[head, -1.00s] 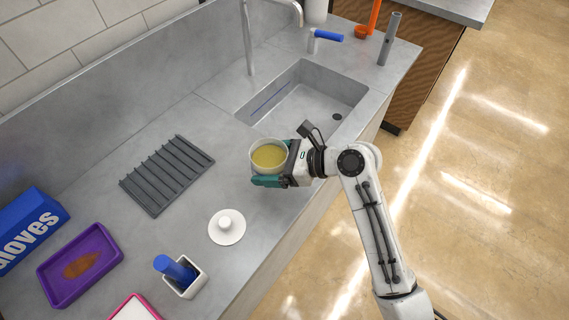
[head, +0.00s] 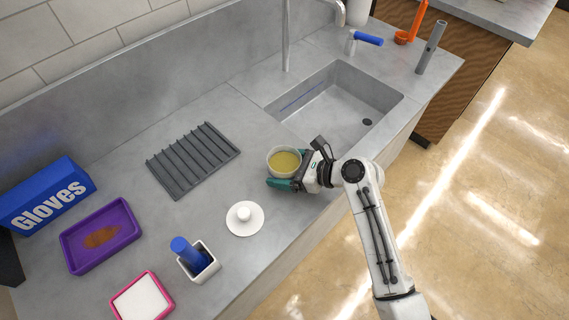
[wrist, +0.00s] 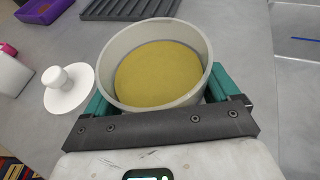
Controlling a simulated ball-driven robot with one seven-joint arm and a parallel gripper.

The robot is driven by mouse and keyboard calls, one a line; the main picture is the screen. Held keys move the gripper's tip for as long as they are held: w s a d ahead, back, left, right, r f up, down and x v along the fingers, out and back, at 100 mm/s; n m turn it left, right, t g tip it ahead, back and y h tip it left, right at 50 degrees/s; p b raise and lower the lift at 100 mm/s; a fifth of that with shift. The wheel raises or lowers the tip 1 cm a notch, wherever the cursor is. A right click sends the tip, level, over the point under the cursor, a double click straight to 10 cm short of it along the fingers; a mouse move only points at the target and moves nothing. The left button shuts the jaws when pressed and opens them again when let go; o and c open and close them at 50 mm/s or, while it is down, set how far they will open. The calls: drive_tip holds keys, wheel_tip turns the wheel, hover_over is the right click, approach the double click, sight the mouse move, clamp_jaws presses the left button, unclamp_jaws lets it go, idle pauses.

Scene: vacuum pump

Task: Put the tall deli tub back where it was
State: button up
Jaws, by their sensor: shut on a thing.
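The tall deli tub (head: 284,161) is a round, pale, open container with yellow contents. It is over the grey counter just left of the sink's near corner. My gripper (head: 283,172) is shut on the tub, with a teal finger on each side of it. In the wrist view the tub (wrist: 158,62) stands between the teal fingers of my gripper (wrist: 160,85), its open top facing the camera. The tub's underside is hidden, so I cannot tell whether it touches the counter.
A white lid with a knob (head: 244,218) lies left of the tub. A grey ribbed rack (head: 193,160) is behind it. A purple tray (head: 101,236), a blue gloves box (head: 47,196) and a white holder (head: 197,262) stand farther left. The sink (head: 335,108) is right.

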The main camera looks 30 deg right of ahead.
drive_tip(key=o, duration=0.8)
drive_tip(key=shift+f, duration=0.1)
drive_tip(key=shift+r, duration=0.2)
drive_tip(key=v, duration=1.2)
drive_tip(key=shift+s+a, duration=0.1)
